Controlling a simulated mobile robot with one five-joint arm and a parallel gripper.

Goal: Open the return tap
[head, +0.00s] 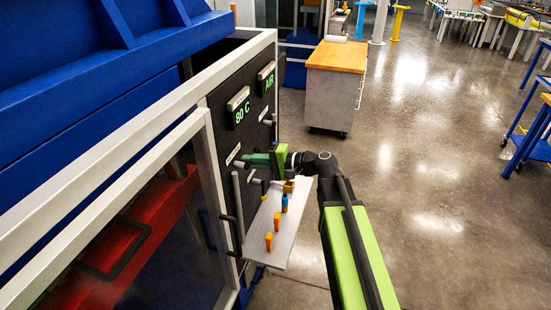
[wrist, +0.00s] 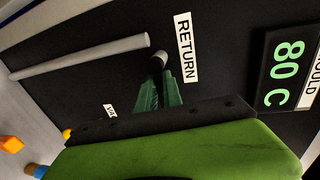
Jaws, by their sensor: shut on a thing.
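The return tap (wrist: 159,59) shows in the wrist view as a short grey stub on the dark panel, beside the white RETURN label (wrist: 185,48). My gripper (wrist: 160,76) has its two dark green fingers closed together on this stub. The fingers hide part of it, so I cannot tell how far it is turned. In the head view my gripper (head: 242,162) reaches left to the dark panel (head: 223,135), below the 80 C display, and hides most of the tap.
A long grey bar (wrist: 80,57) lies close to the fingers. Below my gripper, a grey shelf (head: 284,247) holds several orange, blue and yellow pegs. A black handle (head: 228,220) is beside it.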

